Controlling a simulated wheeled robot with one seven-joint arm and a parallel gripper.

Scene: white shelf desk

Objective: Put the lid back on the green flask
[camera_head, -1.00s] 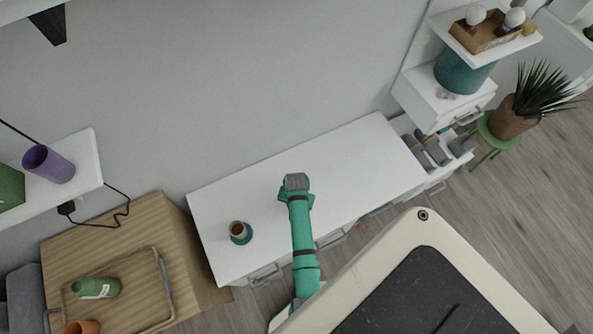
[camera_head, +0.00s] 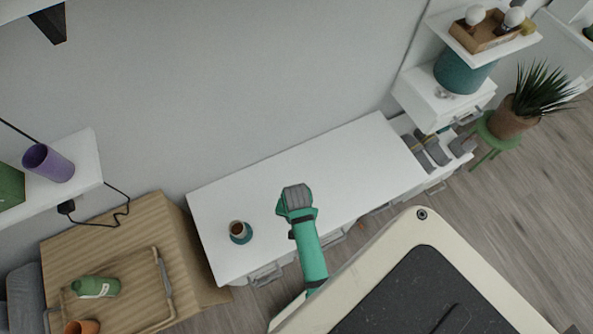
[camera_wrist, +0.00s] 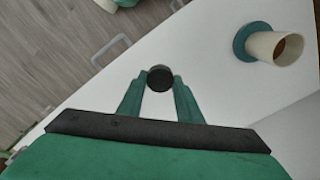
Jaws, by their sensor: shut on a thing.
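My gripper (camera_wrist: 159,85) is shut on a small dark round piece, the lid (camera_wrist: 160,78), seen from above between the two green fingertips. In the head view my gripper (camera_head: 296,198) is over the white desk, and the lid is hidden there. An open cream cylinder with a brown inside and a wider teal round base (camera_head: 240,232) stands upright on the desk, left of my gripper. In the wrist view this open vessel (camera_wrist: 272,46) is at the upper right, apart from my gripper. A green bottle with a white label (camera_head: 95,287) is on the tray at far left.
The white desk (camera_head: 350,160) is clear to the right of my gripper. A wooden tray (camera_head: 148,322) lies on a wooden cabinet at the left, with an orange pot (camera_head: 82,327). A shelf with a purple cup (camera_head: 48,163) juts out above it.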

